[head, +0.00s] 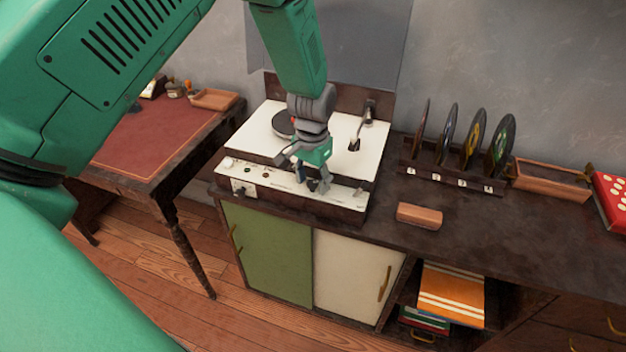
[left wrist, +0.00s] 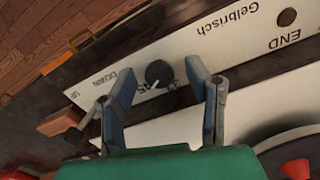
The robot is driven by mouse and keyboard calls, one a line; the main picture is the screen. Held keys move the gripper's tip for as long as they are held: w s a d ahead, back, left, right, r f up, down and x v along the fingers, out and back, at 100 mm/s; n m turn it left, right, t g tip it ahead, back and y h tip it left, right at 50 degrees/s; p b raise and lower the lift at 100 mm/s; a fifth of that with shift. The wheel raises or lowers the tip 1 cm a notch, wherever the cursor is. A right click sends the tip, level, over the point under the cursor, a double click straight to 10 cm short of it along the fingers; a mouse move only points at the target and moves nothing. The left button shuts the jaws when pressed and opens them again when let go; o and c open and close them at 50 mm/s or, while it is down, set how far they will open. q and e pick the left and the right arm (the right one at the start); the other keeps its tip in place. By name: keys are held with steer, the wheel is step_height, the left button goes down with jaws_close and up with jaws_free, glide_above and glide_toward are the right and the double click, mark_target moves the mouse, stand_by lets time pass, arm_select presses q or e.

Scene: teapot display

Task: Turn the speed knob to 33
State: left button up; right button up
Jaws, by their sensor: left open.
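The speed knob (left wrist: 159,74) is a small round black knob with a white pointer line, on the white front panel (left wrist: 215,40) of the record player. In the left wrist view its pointer aims down and left, toward a partly hidden "45" mark; no 33 mark is readable. My left gripper (left wrist: 160,72) is open, with one finger on each side of the knob; contact is not clear. In the head view my left gripper (head: 308,180) is over the right part of the record player's front strip and hides the knob area. My right gripper is not in view.
The record player (head: 250,138) stands on a dark cabinet top (head: 470,215), with its tonearm (head: 362,125) at the right. A brown block (head: 419,215) lies right of it. A rack (head: 450,180) holds several records. A desk (head: 150,140) stands at left.

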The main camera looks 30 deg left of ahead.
arm_select(q)
jaws_close()
steer(key=shift+r+n+p, duration=0.1)
steer(key=shift+n+p, duration=1.05)
steer(key=shift+n, duration=0.05)
steer(key=n+p, duration=0.1)
steer(key=n, duration=0.1)
steer(key=shift+n+p, duration=0.35)
steer(key=shift+n, duration=0.05)
steer(key=n+p, duration=0.1)
steer(key=n, duration=0.2)
steer(key=shift+n+p, duration=0.3)
steer(key=shift+p, duration=0.05)
steer(key=shift+n+p, duration=0.5)
steer(key=shift+n, duration=1)
